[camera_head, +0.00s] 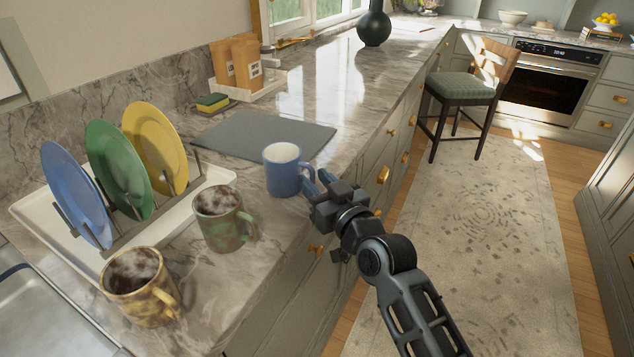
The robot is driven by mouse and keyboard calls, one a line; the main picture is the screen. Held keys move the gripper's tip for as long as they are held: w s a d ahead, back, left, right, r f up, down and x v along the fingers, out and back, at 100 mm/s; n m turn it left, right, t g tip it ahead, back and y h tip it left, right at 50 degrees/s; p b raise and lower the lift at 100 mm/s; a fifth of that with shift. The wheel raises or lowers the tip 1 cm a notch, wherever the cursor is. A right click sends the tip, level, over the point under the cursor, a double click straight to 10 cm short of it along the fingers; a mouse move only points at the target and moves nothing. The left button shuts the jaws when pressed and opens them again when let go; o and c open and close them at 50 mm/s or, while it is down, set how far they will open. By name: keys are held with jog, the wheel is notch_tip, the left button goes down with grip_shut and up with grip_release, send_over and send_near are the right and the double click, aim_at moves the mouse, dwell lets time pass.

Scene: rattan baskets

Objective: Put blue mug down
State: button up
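The blue mug (280,180) is upright at the counter's front edge, in front of a grey mat. Its handle points right, toward my gripper (316,184). My gripper reaches in from the lower right, and its fingertips are at the handle. The view does not show whether the fingers are closed on the handle or only beside it. The mug's base appears at counter height, but I cannot tell whether it touches the marble counter (262,240).
A green mug (222,222) and a yellow-brown mug (140,290) stand to the left. A dish rack tray (60,250) holds blue, green and yellow plates. The grey mat (262,133) lies flat and empty behind the blue mug. A stool (465,85) stands farther back.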

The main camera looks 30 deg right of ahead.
jog(key=s+b, duration=0.1)
jog(key=s, duration=1.1)
jog(key=shift+d+b, duration=0.3)
jog(key=s+f+g, duration=0.1)
jog(key=s+f, duration=0.1)
jog(key=s, duration=1.2)
jog(key=s+a+f+g+h, duration=0.1)
jog(key=s+f, duration=0.2)
jog(key=s, duration=1.1)
jog(key=shift+o, duration=0.3)
jog(key=s+a+r+g, duration=0.1)
jog(key=s+a+r, duration=0.1)
jog(key=s, duration=0.4)
jog(key=shift+s+r, duration=0.25)
jog(key=shift+s, duration=0.15)
jog(key=shift+o, duration=0.5)
jog(key=shift+s+r, duration=0.1)
jog(key=shift+s, duration=0.1)
